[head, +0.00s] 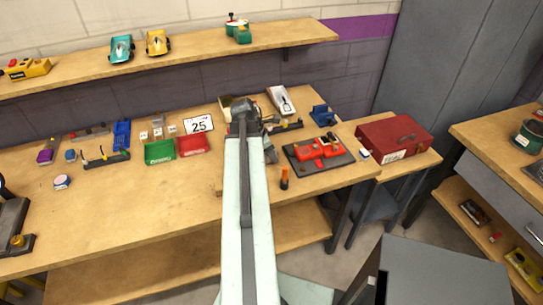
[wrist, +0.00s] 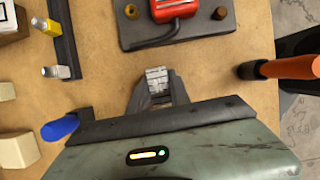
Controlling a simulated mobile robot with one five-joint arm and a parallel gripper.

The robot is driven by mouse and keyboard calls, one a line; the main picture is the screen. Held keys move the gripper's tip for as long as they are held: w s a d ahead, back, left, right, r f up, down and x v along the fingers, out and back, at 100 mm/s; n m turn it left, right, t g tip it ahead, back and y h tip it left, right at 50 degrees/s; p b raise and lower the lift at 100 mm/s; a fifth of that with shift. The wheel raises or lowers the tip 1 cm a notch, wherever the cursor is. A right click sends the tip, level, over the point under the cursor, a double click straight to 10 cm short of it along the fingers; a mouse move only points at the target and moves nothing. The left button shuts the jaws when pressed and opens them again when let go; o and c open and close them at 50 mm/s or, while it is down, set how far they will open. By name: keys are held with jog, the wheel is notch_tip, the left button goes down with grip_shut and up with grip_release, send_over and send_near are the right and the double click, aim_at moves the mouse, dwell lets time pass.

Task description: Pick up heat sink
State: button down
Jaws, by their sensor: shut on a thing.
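The heat sink (wrist: 158,78) shows in the wrist view as a small pale grey, finned block. It sits between the fingertips of my gripper (wrist: 157,92), which is shut on it. Wooden tabletop shows around it; I cannot tell whether it touches the table or is just above it. In the head view my arm reaches over the workbench (head: 120,215), and the gripper (head: 270,152) shows only partly beside the arm. The heat sink is hidden there.
A dark plate (wrist: 210,35) with a red part (wrist: 175,10) lies just beyond the gripper. An orange-handled tool (wrist: 290,67) is at right, a blue piece (wrist: 60,127) at left. A red case (head: 395,137) and a green bin (head: 160,151) stand on the benches.

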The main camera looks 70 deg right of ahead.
jog(key=shift+r, duration=0.1)
notch_tip(320, 180, up, 10)
jog(key=p, duration=1)
